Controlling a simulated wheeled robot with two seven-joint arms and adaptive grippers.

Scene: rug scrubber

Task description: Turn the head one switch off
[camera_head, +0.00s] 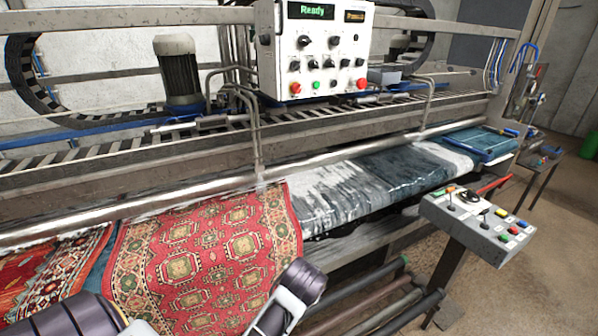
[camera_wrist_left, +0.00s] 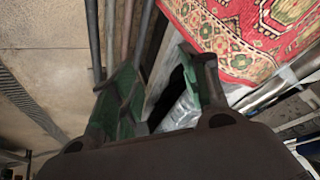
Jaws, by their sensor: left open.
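The white control panel (camera_head: 268,22) hangs over the machine in the head view. It has a green display (camera_head: 311,11) reading "Ready", a smaller amber display (camera_head: 355,16), several black rotary switches, a green button (camera_head: 316,85) and red buttons. One larger black switch (camera_head: 304,41) sits at the upper left of the panel. Labels are too small to read, so I cannot tell which switch is head one. My left gripper (camera_wrist_left: 155,75) shows in the left wrist view with green fingers apart, beside the red rug's edge. Only arm links show at the bottom of the head view, well below the panel.
A patterned red rug (camera_head: 200,250) and a blue-grey rug (camera_head: 400,172) lie along the machine under a long metal roller (camera_head: 340,150). A grey control box (camera_head: 480,225) with levers and coloured buttons stands at the right. Open floor lies beyond it.

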